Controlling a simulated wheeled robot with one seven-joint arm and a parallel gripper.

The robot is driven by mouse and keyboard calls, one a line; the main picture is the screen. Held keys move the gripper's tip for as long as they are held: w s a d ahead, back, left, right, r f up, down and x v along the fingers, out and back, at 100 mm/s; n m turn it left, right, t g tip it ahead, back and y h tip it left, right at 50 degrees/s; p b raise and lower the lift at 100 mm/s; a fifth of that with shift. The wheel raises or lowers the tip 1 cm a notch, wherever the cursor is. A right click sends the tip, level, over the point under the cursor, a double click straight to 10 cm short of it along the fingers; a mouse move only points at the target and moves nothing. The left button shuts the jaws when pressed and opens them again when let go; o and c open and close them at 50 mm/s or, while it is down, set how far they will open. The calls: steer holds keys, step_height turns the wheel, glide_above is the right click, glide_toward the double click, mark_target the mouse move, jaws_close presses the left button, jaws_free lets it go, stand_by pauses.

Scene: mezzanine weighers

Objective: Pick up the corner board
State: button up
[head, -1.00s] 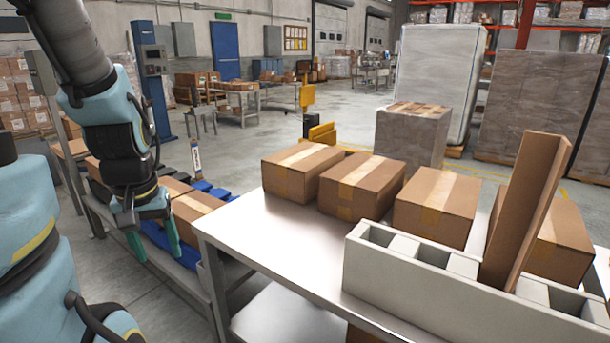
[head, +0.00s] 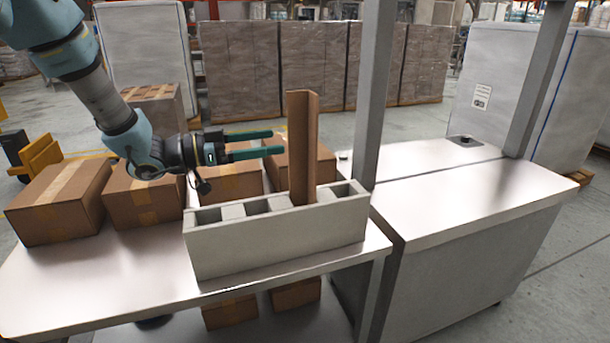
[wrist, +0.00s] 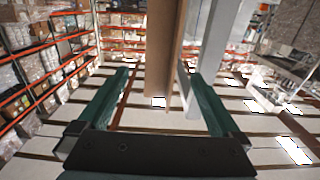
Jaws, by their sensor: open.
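The corner board (head: 301,150) is a tall brown L-shaped strip. It stands upright in one slot of the grey slotted holder (head: 280,240) on the metal table, and its lower end is hidden inside. My gripper (head: 272,144) is level and open, with its green fingers pointing right toward the board's upper part. In the head view the fingertips end just left of the board. In the wrist view the board (wrist: 163,50) shows ahead, between the lines of the two fingers (wrist: 158,95). Nothing is held.
Several taped cartons (head: 62,200) stand in a row on the table (head: 100,300) behind and left of the holder. A grey post (head: 375,90) rises right of the board, beside a metal bench (head: 460,200). Wrapped pallets (head: 300,62) stand behind.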

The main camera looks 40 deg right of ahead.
mark_target(311, 136)
steer(key=p+x, duration=0.1)
steer(key=x, duration=0.4)
steer(key=shift+s, duration=0.15)
steer(key=shift+s+d+r+p, duration=0.15)
steer(key=shift+d+r+p, duration=0.05)
steer(key=shift+d+p, duration=0.4)
steer(key=p+x, duration=0.1)
steer(key=x, duration=0.2)
steer(key=shift+s+d+p, duration=0.15)
steer(key=shift+d+p, duration=0.05)
steer(key=shift+p, duration=0.2)
steer(key=shift+d+f, duration=0.15)
steer(key=shift+d, duration=0.1)
jaws_close()
